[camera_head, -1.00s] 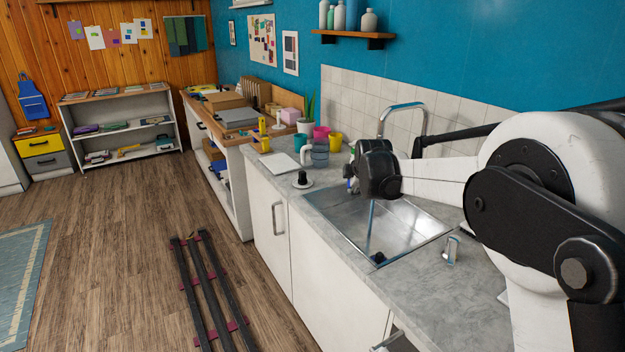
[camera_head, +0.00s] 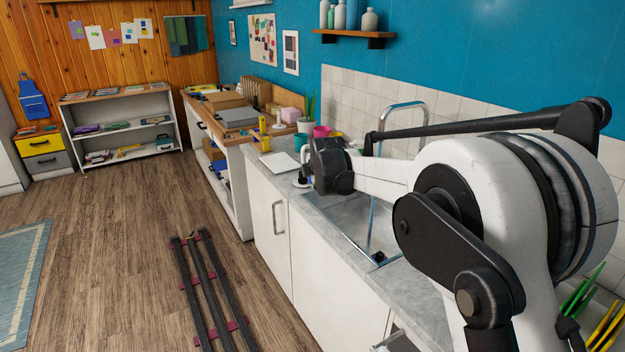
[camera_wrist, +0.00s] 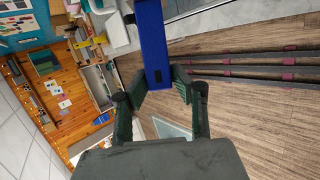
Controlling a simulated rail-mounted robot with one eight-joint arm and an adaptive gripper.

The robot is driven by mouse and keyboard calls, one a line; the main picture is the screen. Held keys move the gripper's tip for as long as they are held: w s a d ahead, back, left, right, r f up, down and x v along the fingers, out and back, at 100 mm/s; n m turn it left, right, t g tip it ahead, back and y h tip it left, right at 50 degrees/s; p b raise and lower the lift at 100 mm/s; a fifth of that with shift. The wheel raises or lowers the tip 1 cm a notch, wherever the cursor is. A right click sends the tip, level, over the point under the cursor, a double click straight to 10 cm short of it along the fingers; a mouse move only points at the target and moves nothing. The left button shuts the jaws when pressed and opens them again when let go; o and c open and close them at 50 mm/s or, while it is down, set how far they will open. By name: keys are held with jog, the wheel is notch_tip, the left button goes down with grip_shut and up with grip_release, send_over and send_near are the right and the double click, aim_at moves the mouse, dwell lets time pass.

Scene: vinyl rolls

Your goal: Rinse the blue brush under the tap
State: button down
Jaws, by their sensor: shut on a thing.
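The blue brush (camera_wrist: 153,42) shows in the wrist view as a long blue handle between the fingers of my gripper (camera_wrist: 155,82), which is shut on it. Its far end runs out of the top of that view, so no bristles show. In the head view my arm's dark end (camera_head: 328,166) is over the counter left of the sink; the fingers and brush are hidden there. The chrome tap (camera_head: 403,106) arches behind the steel sink (camera_head: 350,222), partly covered by my arm. A thin bluish line stands in the sink; I cannot tell whether it is running water.
A white board (camera_head: 279,163) lies on the counter (camera_head: 318,206) left of my arm's end. Pink and teal cups (camera_head: 321,131) stand behind it. A wooden shelf with bottles (camera_head: 353,36) hangs above. Green and yellow sticks (camera_head: 590,300) stand at lower right.

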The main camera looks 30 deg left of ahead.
jog(key=shift+w+d, duration=1)
jog(key=shift+w, duration=1.05)
jog(key=shift+w+d, duration=1.05)
jog(key=shift+w, duration=1.05)
jog(key=shift+w+d, duration=1)
jog(key=shift+w, duration=1.05)
jog(key=shift+s+a+b, duration=0.3)
jog(key=shift+s+a, duration=0.3)
jog(key=shift+s, duration=0.6)
jog(key=shift+s+a+b, duration=0.35)
jog(key=shift+s+a, duration=0.25)
jog(key=shift+s, duration=0.6)
jog(key=shift+s+a+b, duration=0.3)
jog(key=shift+s+a, duration=0.3)
jog(key=shift+s, duration=0.6)
jog(key=shift+r, duration=0.1)
jog(key=shift+s+a+r+p, duration=0.3)
jog(key=shift+s+a+r, duration=0.15)
jog(key=shift+s+r, duration=0.5)
jog(key=shift+s+a+r+p, duration=0.4)
jog(key=shift+s+r, duration=0.45)
jog(key=shift+r, duration=0.15)
jog(key=shift+s+a+r+p, duration=0.25)
jog(key=shift+s+a+r, duration=0.2)
jog(key=shift+s+r, duration=0.5)
